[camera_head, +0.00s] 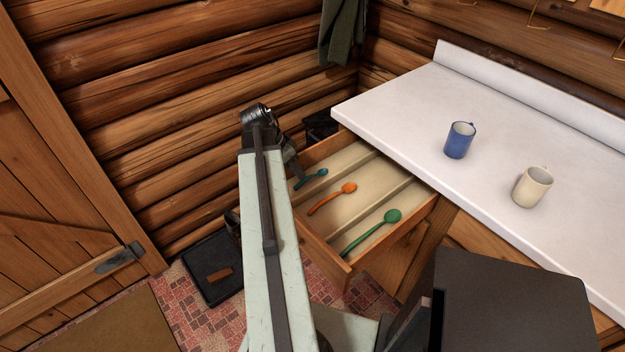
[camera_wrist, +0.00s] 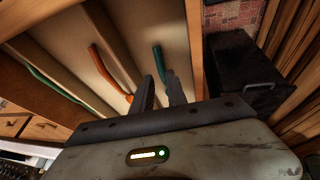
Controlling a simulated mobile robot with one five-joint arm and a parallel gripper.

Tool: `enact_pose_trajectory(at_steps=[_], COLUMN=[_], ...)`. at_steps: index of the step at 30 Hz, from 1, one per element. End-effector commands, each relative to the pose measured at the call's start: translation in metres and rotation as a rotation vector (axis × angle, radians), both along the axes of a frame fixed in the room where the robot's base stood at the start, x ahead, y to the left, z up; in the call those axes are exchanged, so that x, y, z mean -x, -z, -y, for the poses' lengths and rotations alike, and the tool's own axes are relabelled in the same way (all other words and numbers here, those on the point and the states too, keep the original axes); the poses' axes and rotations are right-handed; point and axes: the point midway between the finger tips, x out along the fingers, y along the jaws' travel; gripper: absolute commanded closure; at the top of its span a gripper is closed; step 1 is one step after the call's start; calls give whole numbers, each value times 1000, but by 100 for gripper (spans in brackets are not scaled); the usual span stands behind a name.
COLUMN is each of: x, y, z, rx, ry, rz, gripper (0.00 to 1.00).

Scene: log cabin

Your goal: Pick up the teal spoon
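The teal spoon (camera_head: 311,178) lies in the far-left compartment of an open wooden drawer (camera_head: 327,250). In the wrist view, the teal spoon's handle (camera_wrist: 159,62) runs down toward the gap between my fingertips, and its lower part is partly hidden by my fingers. My gripper (camera_wrist: 161,78) is open, with its two fingers apart, above the spoon. I cannot tell whether they touch it. In the head view, my gripper (camera_head: 294,168) is at the drawer's left side, partly hidden by my arm.
An orange spoon (camera_head: 331,199) and a green spoon (camera_head: 372,232) lie in the neighbouring compartments, split by raised dividers. A white counter (camera_head: 400,115) to the right carries a blue mug (camera_head: 459,140) and a cream mug (camera_head: 532,187). A black box (camera_wrist: 245,75) stands beside the drawer.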

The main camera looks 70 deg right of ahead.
Motion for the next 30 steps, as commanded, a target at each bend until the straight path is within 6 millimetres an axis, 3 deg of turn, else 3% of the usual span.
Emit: enact_pose_trajectory(at_steps=[3, 7, 14, 16, 17, 26, 30], x=[5, 11, 12, 12, 12, 12, 12], y=[27, 44, 40, 40, 40, 40, 30], z=[3, 7, 7, 7, 7, 7, 7], rx=[1, 1, -1, -1, -1, 0, 0], ry=[0, -2, -3, -3, -3, -3, -5], rz=[1, 0, 0, 0, 0, 0, 0], gripper=[82, 82, 82, 98, 100, 100, 100])
